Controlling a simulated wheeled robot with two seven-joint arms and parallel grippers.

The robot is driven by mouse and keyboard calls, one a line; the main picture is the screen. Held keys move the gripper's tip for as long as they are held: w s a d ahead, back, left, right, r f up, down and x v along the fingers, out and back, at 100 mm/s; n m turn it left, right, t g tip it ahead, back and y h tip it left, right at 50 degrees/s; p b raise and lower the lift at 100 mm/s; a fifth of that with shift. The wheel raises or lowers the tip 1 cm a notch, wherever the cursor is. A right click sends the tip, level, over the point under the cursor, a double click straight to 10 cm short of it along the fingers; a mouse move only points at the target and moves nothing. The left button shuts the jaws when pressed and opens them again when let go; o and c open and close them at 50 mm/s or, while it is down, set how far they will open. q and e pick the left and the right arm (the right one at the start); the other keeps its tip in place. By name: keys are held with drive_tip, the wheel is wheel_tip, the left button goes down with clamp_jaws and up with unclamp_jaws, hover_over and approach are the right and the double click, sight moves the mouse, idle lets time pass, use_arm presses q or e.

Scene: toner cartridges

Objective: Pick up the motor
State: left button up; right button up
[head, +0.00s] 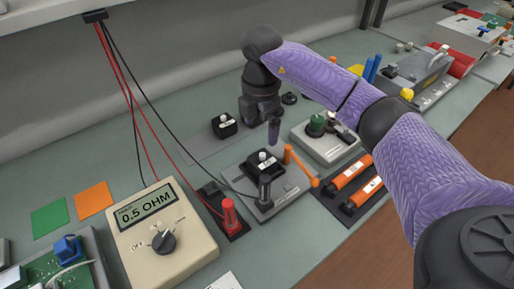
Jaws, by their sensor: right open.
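One black square motor (264,161) with a pale shaft on top sits on the grey test fixture (286,192) in the middle of the bench. A similar black motor (224,125) stands on a grey strip farther back and left. The frame does not show which one the task means. My right gripper (264,128) reaches in from the right and hangs just behind and above the fixture motor, pointing down. It is open, with nothing seen between its fingers; one dark finger shows clearly. My left gripper is out of view.
A beige meter (160,235) reading 0.5 OHM stands front left. A red probe (229,215) and black probe (265,189) have wires. An orange lever (300,165) rises beside the fixture motor. Orange cylinders (350,174) and a green-knobbed box (325,140) lie right.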

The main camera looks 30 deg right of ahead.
sight(262, 154)
drive_tip(key=f+b, duration=0.1)
drive_tip(key=f, duration=0.2)
drive_tip(key=f+b, duration=0.1)
drive_tip(key=f, duration=0.2)
drive_tip(key=s+f+b, duration=0.1)
drive_tip(key=f, duration=0.2)
drive_tip(key=shift+f, duration=0.4)
drive_tip(key=shift+r, duration=0.15)
drive_tip(key=shift+c, duration=0.4)
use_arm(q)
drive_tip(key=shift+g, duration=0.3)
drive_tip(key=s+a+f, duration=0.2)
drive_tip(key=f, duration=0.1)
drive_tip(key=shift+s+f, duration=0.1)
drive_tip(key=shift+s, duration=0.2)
use_arm(e)
drive_tip(key=c, duration=1.2)
